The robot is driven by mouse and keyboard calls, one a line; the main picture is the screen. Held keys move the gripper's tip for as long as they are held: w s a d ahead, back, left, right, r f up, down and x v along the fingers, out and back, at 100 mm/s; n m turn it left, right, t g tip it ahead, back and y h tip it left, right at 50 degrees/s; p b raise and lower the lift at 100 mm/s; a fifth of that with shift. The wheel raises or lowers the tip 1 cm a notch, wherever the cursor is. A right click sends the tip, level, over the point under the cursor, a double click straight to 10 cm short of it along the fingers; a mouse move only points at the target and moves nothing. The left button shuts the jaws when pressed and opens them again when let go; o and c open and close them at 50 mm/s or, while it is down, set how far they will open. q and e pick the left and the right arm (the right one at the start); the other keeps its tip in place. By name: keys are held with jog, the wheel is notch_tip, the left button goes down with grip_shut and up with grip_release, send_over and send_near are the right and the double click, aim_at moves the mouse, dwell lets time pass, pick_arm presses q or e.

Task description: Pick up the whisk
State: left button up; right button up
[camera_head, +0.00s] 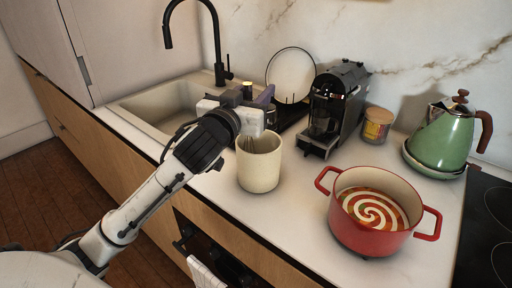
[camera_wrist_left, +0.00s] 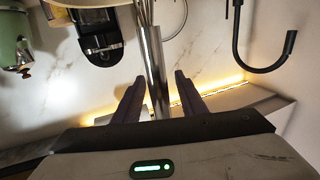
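The whisk stands in a cream crock (camera_head: 259,168) on the counter; its thin wires (camera_head: 249,146) show at the crock's mouth in the head view. In the left wrist view, the whisk's shiny metal handle (camera_wrist_left: 154,65) runs between my two fingers, with its wires at the top edge. My left gripper (camera_head: 259,97) is just above and behind the crock. In the left wrist view my left gripper (camera_wrist_left: 160,88) is open, one finger on each side of the handle, with narrow gaps showing. In the head view my wrist hides the handle. My right gripper is not in view.
A red pot (camera_head: 368,238) stands right of the crock. A black coffee machine (camera_head: 334,112), a jar (camera_head: 376,126) and a green kettle (camera_head: 443,138) stand further back. A sink (camera_head: 150,108) with a black tap (camera_head: 219,50) is behind my arm. A plate (camera_head: 291,73) stands upright in a rack.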

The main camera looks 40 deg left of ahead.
pick_arm(q)
jog(key=shift+s+r, duration=0.1)
jog(key=shift+s, duration=0.1)
jog(key=shift+c, duration=0.3)
grip_shut()
jog(key=shift+r, duration=0.1)
